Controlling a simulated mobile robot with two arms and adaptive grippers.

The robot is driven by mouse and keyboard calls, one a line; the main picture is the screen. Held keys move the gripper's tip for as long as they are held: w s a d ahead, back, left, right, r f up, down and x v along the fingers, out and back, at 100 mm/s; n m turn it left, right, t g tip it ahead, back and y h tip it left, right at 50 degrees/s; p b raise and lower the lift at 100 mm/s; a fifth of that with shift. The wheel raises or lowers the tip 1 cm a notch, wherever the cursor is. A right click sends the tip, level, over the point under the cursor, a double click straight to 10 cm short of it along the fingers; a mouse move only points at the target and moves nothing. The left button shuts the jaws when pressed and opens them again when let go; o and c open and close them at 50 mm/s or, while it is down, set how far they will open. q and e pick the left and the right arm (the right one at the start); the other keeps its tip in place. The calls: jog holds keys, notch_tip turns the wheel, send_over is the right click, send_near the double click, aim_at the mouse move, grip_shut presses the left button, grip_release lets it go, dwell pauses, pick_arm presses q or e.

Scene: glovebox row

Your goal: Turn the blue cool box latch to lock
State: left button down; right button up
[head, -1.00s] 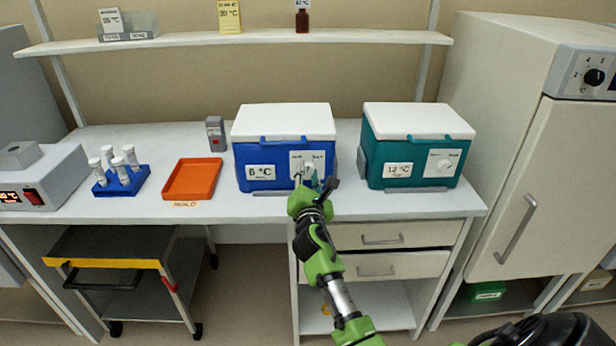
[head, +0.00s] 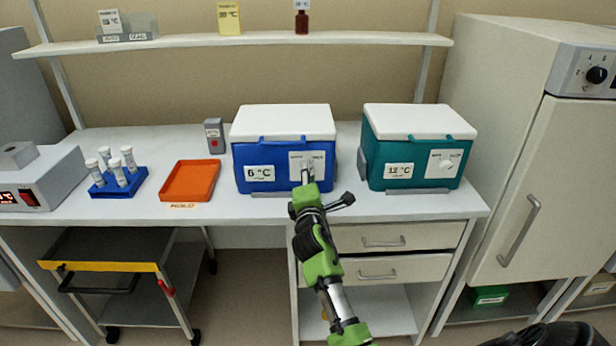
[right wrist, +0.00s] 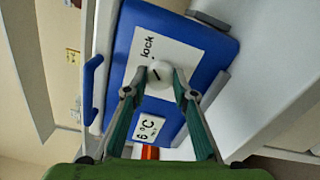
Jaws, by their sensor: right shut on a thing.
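The blue cool box (head: 284,152) has a white lid and a 6 °C label and stands on the bench. Its latch is a round white knob (right wrist: 158,76) on a white plate (right wrist: 165,45) on the box front, with the word "lock" printed beside it. The knob has a dark pointer mark. My right gripper (head: 307,170) reaches the plate from the front, and in the right wrist view its two fingers (right wrist: 161,90) are shut on the knob from both sides. The gripper partly hides the knob in the head view.
A teal cool box (head: 416,148) with a 12 °C label stands close on the right. An orange tray (head: 190,181), a blue tube rack (head: 119,183) and a small grey device (head: 214,135) are to the left. Drawers (head: 392,236) lie below the bench front.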

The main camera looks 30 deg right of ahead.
dwell(0.5)
jog(key=o, duration=1.1)
jog(key=v, duration=1.2)
jog(key=shift+s, duration=0.1)
